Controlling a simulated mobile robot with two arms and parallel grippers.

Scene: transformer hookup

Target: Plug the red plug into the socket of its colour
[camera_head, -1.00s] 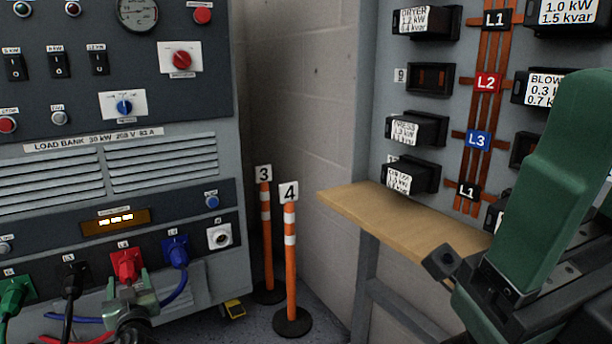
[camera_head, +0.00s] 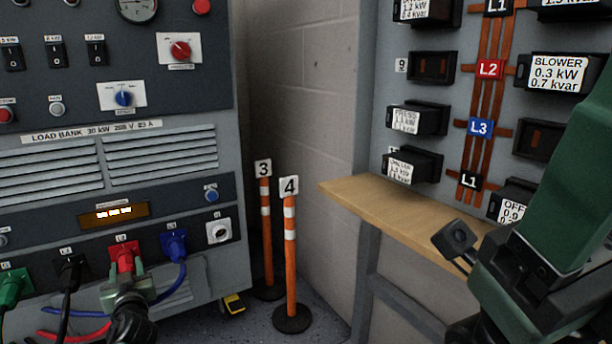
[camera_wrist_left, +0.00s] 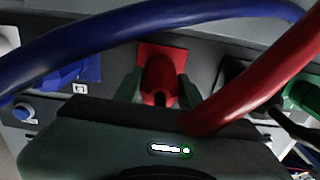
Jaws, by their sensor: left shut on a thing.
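The red plug (camera_wrist_left: 160,82) is held between the green fingers of my left gripper (camera_wrist_left: 161,92), which is shut on it. In the wrist view, the plug is in front of the red square socket (camera_wrist_left: 174,53) and overlaps its face. How deep it sits cannot be told. The red socket (camera_head: 124,257) also shows in the head view, in the load bank's lower row. There my left gripper (camera_head: 124,284) is right at it and hides most of the plug. A red cable (camera_wrist_left: 250,90) runs from the plug. My right gripper is out of view; part of my right arm shows.
On the load bank (camera_head: 130,190), a blue plug (camera_head: 174,246) is right of the red socket, with black (camera_head: 68,270) and green (camera_head: 14,286) plugs left. A blue cable (camera_wrist_left: 140,35) crosses the wrist view. Orange posts (camera_head: 290,255) and a wooden shelf (camera_head: 400,212) stand right.

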